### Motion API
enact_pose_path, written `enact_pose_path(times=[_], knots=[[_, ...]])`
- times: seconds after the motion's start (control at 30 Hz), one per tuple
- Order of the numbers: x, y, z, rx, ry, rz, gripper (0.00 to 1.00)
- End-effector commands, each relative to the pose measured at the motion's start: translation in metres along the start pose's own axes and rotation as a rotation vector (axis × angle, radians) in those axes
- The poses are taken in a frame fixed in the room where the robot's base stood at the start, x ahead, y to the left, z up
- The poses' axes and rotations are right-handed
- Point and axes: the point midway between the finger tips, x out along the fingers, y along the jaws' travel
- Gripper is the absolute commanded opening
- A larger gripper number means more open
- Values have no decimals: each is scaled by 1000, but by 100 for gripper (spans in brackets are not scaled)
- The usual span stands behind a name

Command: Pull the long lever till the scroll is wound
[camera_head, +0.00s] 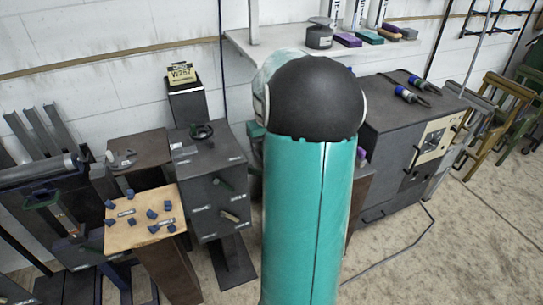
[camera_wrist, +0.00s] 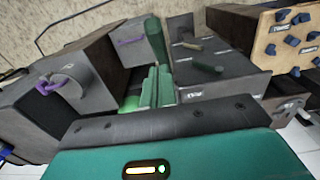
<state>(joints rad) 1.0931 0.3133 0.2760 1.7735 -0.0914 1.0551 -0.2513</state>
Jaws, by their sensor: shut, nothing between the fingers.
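My gripper (camera_wrist: 157,88) shows in the wrist view as two pale green fingers side by side, shut and empty. Just past the fingertips a dark green rounded bar (camera_wrist: 156,40) stands out; I cannot tell whether it is the long lever or whether the fingers touch it. To its right is a dark box with a short green handle (camera_wrist: 208,67) and a short tan handle (camera_wrist: 193,44). In the head view the same box (camera_head: 205,155) stands left of my arm, which hides my gripper. I cannot make out the scroll.
A dark cabinet with purple handles (camera_wrist: 130,41) is close on the left in the wrist view. A wooden board with blue knobs (camera_head: 140,215) stands front left in the head view. A large dark cabinet (camera_head: 390,150) is at right, with open floor before it.

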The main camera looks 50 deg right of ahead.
Motion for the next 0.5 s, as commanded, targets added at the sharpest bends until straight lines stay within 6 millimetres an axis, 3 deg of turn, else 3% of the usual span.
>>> enact_pose_path(times=[0.5], knots=[[-93,-6,9,-2,4,1,0]])
